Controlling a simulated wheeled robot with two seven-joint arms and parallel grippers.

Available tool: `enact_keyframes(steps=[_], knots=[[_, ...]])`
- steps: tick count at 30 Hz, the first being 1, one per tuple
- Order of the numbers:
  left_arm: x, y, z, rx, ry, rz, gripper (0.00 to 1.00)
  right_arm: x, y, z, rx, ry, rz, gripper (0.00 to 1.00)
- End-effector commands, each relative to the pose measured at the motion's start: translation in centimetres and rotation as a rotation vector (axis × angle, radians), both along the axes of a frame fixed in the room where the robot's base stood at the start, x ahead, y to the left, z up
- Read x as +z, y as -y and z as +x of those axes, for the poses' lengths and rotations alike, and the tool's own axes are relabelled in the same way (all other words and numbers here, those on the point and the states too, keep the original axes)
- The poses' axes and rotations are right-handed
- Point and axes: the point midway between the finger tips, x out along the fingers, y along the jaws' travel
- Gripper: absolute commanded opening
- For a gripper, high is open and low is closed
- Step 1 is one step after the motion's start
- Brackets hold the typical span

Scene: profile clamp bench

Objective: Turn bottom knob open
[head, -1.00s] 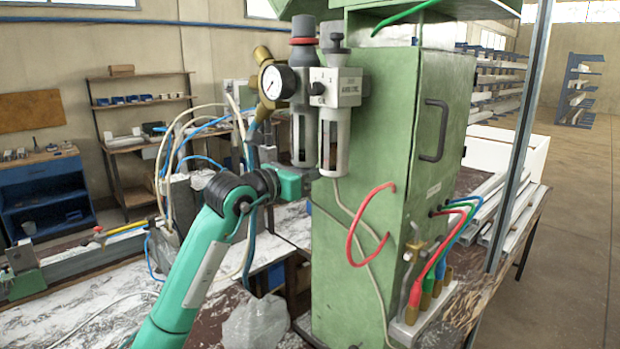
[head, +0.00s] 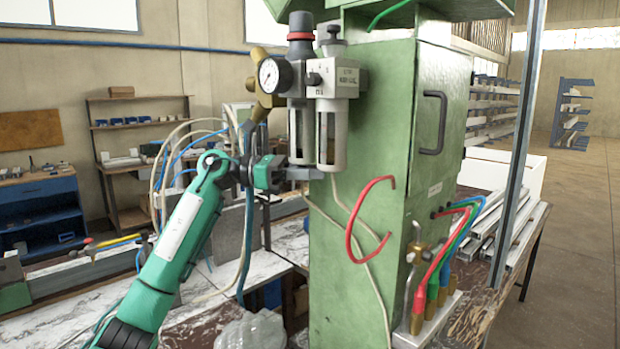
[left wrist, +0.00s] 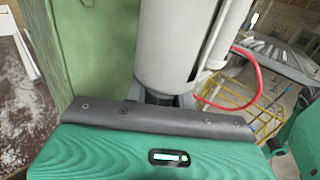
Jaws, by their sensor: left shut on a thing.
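The air filter-regulator unit (head: 340,115) is fixed to the left side of the green cabinet, with a round gauge (head: 269,76) and two grey bowls. My left gripper (head: 308,173) is at the bottom of the bowls, reaching in from the left. In the left wrist view a pale bowl (left wrist: 178,50) stands just beyond my gripper. A small dark bottom knob (left wrist: 158,97) shows under this bowl, and the grey gripper fingers are shut around it. The knob is mostly hidden by the gripper body. My right gripper is not in view.
The green cabinet (head: 365,240) stands right beside my left gripper. A red hose (head: 350,220) loops out of its side. Pale and blue hoses (head: 245,215) hang close to my left wrist. A plastic bag (head: 250,330) lies below.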

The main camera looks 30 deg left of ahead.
Motion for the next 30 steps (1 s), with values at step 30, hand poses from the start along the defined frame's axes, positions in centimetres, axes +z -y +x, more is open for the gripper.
enact_keyframes(steps=[30], knots=[[-0.14, 0.23, -0.61, -0.389, -0.004, 0.003, 0.02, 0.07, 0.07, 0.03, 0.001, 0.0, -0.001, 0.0]])
